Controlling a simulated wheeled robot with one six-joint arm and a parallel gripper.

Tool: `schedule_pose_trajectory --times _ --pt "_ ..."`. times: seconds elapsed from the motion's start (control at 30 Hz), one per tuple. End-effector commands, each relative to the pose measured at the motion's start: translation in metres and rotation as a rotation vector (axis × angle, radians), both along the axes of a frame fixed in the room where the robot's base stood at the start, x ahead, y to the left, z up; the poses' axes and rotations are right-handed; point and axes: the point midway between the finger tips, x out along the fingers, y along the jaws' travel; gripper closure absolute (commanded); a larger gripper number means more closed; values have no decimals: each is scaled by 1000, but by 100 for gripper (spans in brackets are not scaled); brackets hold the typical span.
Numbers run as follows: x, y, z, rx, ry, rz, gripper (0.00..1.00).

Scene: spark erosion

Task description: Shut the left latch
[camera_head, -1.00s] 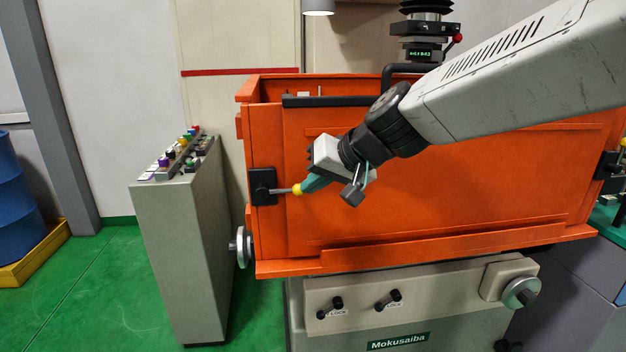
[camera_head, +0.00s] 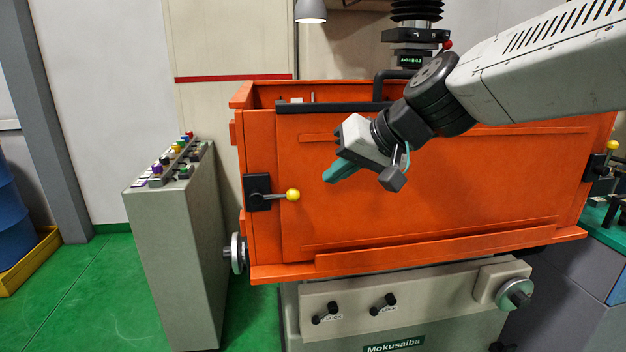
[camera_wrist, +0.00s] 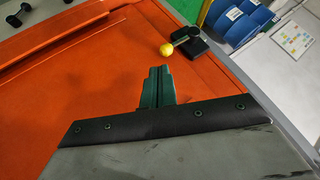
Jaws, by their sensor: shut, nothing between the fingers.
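The left latch (camera_head: 258,193) is a black block on the left end of the orange tank front (camera_head: 450,190). Its lever ends in a yellow ball (camera_head: 292,195) and points right, nearly level, across the front panel. In the wrist view the yellow ball (camera_wrist: 166,49) and black block (camera_wrist: 200,40) lie beyond the fingertips. My gripper (camera_head: 328,180) has green fingers, shut and empty, to the right of and slightly above the ball, apart from it. The fingers also show shut together in the wrist view (camera_wrist: 158,72).
Another latch (camera_head: 598,165) with a yellow ball is at the tank's right end, its lever pointing up. A grey control console (camera_head: 175,240) stands left of the tank. A handwheel (camera_head: 238,253) sits below the left latch. A black rail (camera_head: 330,107) runs along the tank top.

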Motion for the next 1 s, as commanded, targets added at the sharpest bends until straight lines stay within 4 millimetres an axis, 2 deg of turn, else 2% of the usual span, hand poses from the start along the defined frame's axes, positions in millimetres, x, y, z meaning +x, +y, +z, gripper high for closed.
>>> schedule_pose_trajectory --times 0.1,0.3,0.77,0.83,0.9,0.97,1.0 --pt "-7 -23 6 2 -1 -4 100" --pt "-15 -43 11 2 0 -2 100" --pt "-17 -46 12 8 13 -8 100" --pt "-26 -48 2 -11 70 -8 100" --pt "-45 -57 -20 -64 148 -2 100" --pt "-70 -77 -38 -132 217 -7 100" --pt "-88 -94 -50 -186 263 -21 100"
